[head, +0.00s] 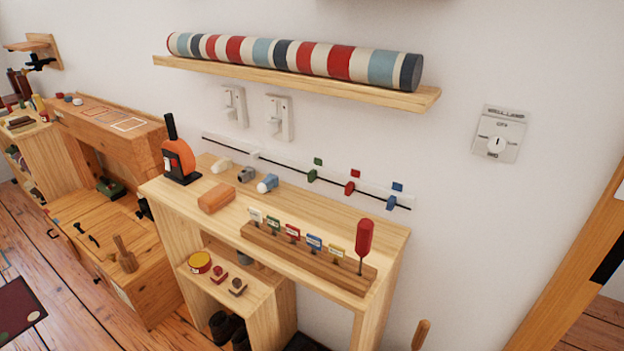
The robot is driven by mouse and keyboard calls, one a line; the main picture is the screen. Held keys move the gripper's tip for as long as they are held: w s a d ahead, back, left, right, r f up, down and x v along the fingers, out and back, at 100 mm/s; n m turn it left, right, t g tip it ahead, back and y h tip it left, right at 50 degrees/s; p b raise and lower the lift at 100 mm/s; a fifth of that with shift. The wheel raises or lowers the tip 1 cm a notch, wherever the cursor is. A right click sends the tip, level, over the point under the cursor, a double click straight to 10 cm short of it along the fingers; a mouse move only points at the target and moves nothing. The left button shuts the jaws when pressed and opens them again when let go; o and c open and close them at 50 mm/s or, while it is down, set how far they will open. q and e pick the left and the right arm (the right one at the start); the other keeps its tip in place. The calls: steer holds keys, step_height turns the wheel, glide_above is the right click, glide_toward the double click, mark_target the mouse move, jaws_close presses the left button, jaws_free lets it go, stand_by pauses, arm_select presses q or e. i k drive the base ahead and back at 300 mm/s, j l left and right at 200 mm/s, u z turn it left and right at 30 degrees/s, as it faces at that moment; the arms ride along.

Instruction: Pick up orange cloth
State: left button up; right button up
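A small orange folded-looking block (216,198), which may be the orange cloth, lies on the top of the light wooden shelf unit (325,235), left of its middle. It looks like a rounded rectangle; I cannot tell its material. Another orange thing with a black upright and base (179,158) stands at the left end of the same top. Neither of my grippers shows in the head view.
A wooden rack with several coloured tags (300,258) and a red-handled tool (364,240) stand right of the orange block. Small white and grey fittings (246,174) lie behind it. A striped roll (300,60) rests on a wall shelf above. Floor shows at lower left.

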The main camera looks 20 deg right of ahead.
mark_target(217, 197)
steer(key=z, duration=5.45)
steer(key=u, duration=5.45)
steer(key=i+j, duration=0.75)
steer(key=j, duration=0.25)
steer(key=i+j+z, duration=0.1)
steer(key=i+j, duration=0.3)
steer(key=j, duration=0.1)
